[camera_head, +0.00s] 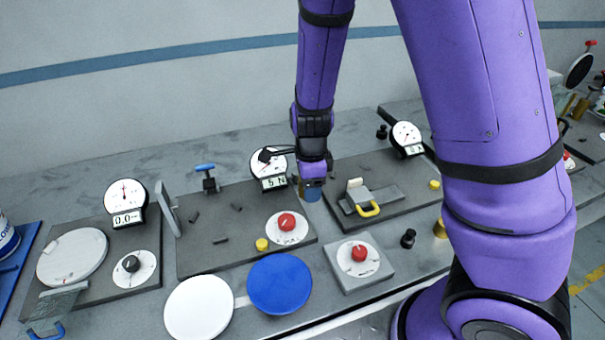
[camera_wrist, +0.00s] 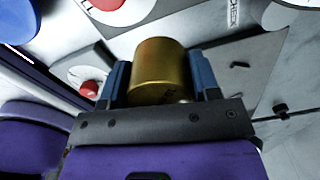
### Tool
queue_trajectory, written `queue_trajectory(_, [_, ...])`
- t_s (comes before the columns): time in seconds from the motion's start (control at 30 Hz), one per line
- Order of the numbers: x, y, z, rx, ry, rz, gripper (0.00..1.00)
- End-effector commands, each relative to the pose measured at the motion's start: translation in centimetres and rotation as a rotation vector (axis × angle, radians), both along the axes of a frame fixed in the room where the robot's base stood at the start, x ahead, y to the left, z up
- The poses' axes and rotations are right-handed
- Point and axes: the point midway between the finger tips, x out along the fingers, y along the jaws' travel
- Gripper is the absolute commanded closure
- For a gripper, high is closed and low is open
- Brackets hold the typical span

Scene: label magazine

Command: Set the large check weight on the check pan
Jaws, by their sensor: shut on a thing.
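My gripper (camera_wrist: 160,92) is shut on a large brass cylinder, the check weight (camera_wrist: 158,70), with a blue finger on each side of it. In the head view my gripper (camera_head: 312,193) is near the middle, between two dark fixture plates; the weight is mostly hidden there. A round light grey pan (camera_head: 72,257) on a dark base at the far left, beside a dial gauge (camera_head: 126,198) reading about 0.0, looks like the check pan. It appears to bear no weight. My gripper is well to its right, apart from it.
A white disc (camera_head: 198,307) and a blue disc (camera_head: 280,284) lie at the front. Red buttons (camera_head: 286,222), a blue-handled clamp (camera_head: 206,178) and an upright grey plate (camera_head: 168,208) stand between gripper and pan. Another brass piece (camera_head: 440,229) and a black one (camera_head: 408,238) stand right.

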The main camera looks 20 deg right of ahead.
Motion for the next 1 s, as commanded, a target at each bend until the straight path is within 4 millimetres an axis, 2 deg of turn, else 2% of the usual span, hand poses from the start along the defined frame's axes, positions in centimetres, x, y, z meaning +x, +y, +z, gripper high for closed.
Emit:
queue_trajectory(0.6, [11.5,-2.0,-1.1,0.000,-0.002,-0.002,1.00])
queue_trajectory(0.8, [13.6,-2.4,-1.3,0.000,-0.001,-0.001,1.00])
queue_trajectory(1.0, [14.3,-2.5,-1.3,0.000,-0.002,-0.001,1.00])
